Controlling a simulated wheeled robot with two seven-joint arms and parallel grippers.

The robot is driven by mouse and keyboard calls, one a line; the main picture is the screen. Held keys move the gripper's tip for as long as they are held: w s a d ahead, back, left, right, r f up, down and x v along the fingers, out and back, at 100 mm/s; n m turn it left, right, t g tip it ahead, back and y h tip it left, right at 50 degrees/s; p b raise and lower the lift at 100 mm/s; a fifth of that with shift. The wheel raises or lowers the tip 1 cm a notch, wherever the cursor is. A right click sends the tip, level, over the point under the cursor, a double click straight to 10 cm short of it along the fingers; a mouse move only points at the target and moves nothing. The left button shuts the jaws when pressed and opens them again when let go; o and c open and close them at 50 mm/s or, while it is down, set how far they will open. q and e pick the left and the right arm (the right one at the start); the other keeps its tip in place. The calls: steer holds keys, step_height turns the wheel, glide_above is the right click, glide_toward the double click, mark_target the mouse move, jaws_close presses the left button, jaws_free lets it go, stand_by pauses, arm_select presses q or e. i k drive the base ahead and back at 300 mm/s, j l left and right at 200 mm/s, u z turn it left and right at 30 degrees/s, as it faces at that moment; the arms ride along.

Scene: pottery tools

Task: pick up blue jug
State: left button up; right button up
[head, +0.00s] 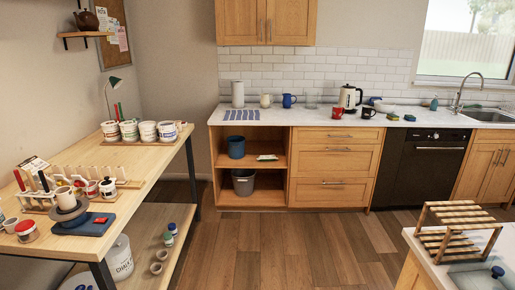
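A small blue jug (288,101) with a handle stands upright on the far white counter, near the tiled wall. It stands between a cream mug (265,100) on its left and a clear glass (311,102) on its right. A larger blue pot (236,148) sits on the open shelf below the counter. Neither of my grippers is in the head view.
A white kettle (350,97), a red mug (337,112) and a dark mug (367,112) stand right of the jug. A pottery workbench (150,158) runs along the left. A wooden rack (456,226) stands at lower right. The middle floor (290,240) is clear.

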mark_target(286, 101)
steer(key=i+z, duration=0.15)
steer(key=i, duration=1)
steer(key=i+j+z, duration=0.15)
steer(key=i, duration=0.95)
steer(key=i+l+z, duration=0.2)
steer(key=i+z, duration=0.15)
steer(key=i, duration=0.35)
steer(key=i+z, duration=0.35)
steer(key=i, duration=0.35)
steer(key=i+j+z, duration=0.15)
steer(key=i+z, duration=0.15)
steer(key=i, duration=0.35)
steer(key=i+u, duration=0.2)
steer(key=i, duration=1.3)
